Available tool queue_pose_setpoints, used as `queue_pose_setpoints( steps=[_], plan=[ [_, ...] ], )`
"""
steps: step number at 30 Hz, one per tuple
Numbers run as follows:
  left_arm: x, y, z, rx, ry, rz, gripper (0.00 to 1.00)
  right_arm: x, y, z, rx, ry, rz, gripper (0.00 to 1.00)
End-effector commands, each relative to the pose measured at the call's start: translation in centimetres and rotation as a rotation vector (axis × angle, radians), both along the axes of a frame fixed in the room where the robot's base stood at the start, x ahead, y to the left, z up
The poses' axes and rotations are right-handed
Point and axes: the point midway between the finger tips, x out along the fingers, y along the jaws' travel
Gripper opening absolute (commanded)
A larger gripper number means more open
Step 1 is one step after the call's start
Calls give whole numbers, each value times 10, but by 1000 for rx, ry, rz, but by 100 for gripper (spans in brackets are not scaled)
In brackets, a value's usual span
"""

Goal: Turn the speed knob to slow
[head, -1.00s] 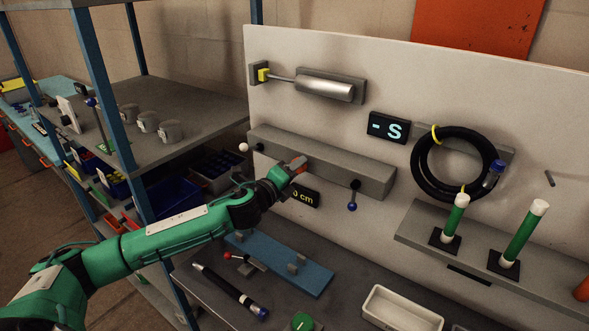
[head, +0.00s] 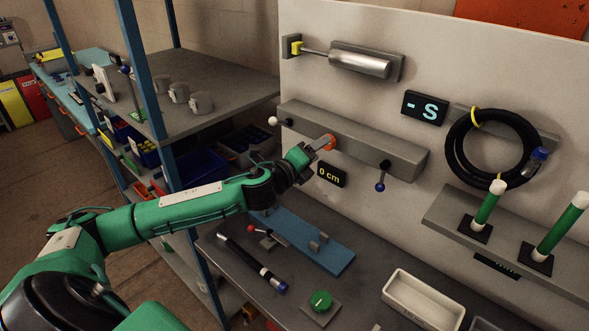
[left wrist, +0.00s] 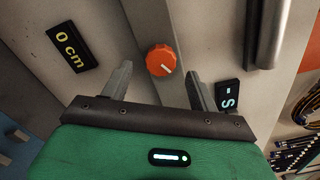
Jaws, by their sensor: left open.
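The orange round knob (head: 329,141) sits on the front of the long grey box on the white panel. In the left wrist view the knob (left wrist: 161,60) shows a white pointer line toward its lower right. My left gripper (head: 318,146) is just in front of it. In the left wrist view its open fingers (left wrist: 159,69) lie on either side of the knob, with gaps visible; I cannot tell any contact. A dark display (head: 425,108) reads "- S", its first sign unclear. My right gripper is not in view.
A "0 cm" display (head: 331,176) is below the box. A blue-tipped lever (head: 381,175) hangs to the knob's right. A white-ended lever (head: 274,121) is at the box's left end. A coiled black hose (head: 496,145) hangs at right.

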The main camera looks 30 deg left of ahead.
Motion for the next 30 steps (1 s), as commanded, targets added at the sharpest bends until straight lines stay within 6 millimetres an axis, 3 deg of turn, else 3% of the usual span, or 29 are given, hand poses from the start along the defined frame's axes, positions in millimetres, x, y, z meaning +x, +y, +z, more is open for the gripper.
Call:
queue_pose_setpoints(
  steps=[6, 15, 21, 30],
  plan=[
    [-41, 7, -6, 3, 3, 0, 61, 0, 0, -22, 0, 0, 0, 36],
    [-82, 12, -5, 5, 4, 0, 61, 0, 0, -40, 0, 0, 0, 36],
    [-97, 14, -3, 2, 4, 1, 61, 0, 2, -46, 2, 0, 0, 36],
    [-104, 14, -1, 0, 0, -1, 61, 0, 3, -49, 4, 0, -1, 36]
  ],
)
